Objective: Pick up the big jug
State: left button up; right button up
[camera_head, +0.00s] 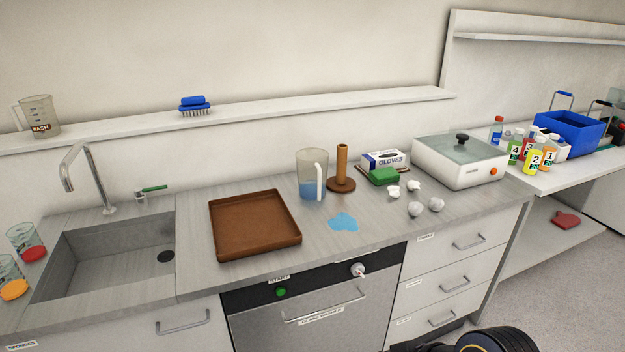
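A tall clear jug (312,184) with a pale handle on its right side stands upright on the grey counter. It holds blue liquid in its lower half. A smaller clear jug (39,116) labelled "WASH" stands on the wall shelf at the far left. Which of them the task calls big is not labelled, but the one on the counter looks larger. Neither of my grippers is in view. A black rounded part, seemingly mine, shows at the bottom right edge, far from both jugs.
A brown tray (254,254) lies left of the counter jug. A brown post (342,168) stands close on its right. A blue puddle (343,222) lies in front, with several crumpled white balls to the right. A sink (110,252) is at left, a lidded white appliance (450,165) at right.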

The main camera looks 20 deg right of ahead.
aim_at(311, 163)
jog(key=i+l+u, duration=0.25)
jog(key=i+l, duration=0.3)
jog(key=i+l+u, duration=0.2)
jog(key=i+l, duration=0.25)
jog(key=l, duration=0.25)
